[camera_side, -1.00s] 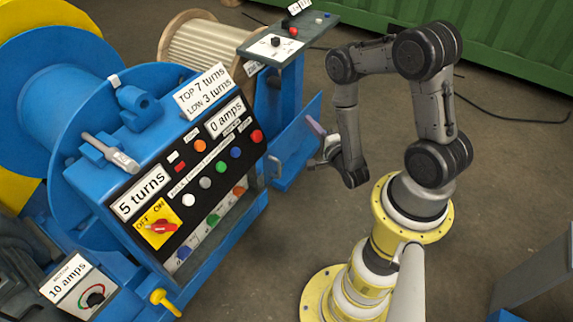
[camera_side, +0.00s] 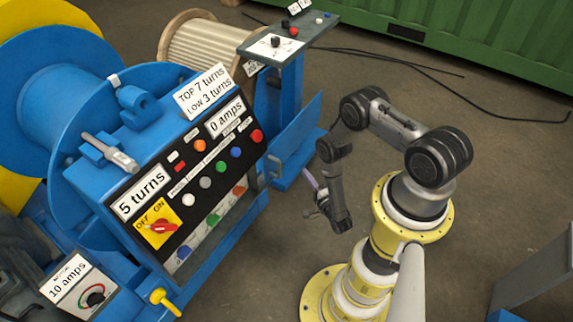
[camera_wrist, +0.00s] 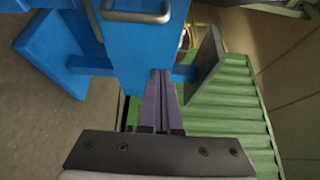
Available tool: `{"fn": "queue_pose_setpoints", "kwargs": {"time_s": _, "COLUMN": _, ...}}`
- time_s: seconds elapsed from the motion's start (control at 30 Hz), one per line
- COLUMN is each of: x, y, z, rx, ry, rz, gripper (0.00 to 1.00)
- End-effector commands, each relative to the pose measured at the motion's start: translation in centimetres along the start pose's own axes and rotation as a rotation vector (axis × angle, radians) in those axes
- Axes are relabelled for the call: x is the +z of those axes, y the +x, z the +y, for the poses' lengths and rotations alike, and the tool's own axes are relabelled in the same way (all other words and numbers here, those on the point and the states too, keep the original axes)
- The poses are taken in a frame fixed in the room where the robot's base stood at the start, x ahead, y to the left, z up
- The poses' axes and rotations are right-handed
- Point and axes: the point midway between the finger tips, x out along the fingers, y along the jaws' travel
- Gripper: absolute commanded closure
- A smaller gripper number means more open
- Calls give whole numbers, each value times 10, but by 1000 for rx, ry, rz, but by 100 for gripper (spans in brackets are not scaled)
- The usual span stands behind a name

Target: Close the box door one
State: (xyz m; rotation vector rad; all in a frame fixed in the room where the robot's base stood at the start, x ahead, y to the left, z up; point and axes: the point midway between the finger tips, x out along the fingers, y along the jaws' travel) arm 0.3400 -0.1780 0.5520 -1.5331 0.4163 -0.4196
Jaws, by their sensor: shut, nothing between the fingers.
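The blue door (camera_side: 297,128) stands swung out from the blue stand, to the right of the control panel. A small grey handle (camera_side: 274,166) shows low beside its left edge. My gripper (camera_side: 311,181) is below and in front of the door, apart from it in the side view. In the wrist view the two purple fingers (camera_wrist: 161,75) are together and hold nothing. Beyond them is a blue surface (camera_wrist: 135,55) with a metal handle (camera_wrist: 137,14) at the top. Whether the fingertips touch that surface cannot be told.
The control panel (camera_side: 190,170) on the blue winch is at the left. A small table (camera_side: 290,35) with buttons tops the blue stand. A green container (camera_side: 470,35) is at the back, with black cables (camera_side: 420,70) on the floor.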

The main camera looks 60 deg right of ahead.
Motion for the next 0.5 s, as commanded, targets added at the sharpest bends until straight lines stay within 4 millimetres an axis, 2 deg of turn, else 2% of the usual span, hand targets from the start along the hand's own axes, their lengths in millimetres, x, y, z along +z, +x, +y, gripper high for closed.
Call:
{"fn": "queue_pose_setpoints", "kwargs": {"time_s": 0.17, "x": 0, "y": 4, "z": 8, "rx": 0, "ry": 0, "rz": 0, "gripper": 100}}
{"fn": "queue_pose_setpoints", "kwargs": {"time_s": 0.27, "x": 0, "y": 14, "z": 7, "rx": -2, "ry": 1, "rz": 1, "gripper": 100}}
{"fn": "queue_pose_setpoints", "kwargs": {"time_s": 0.5, "x": 0, "y": 59, "z": 6, "rx": -3, "ry": 0, "rz": 1, "gripper": 100}}
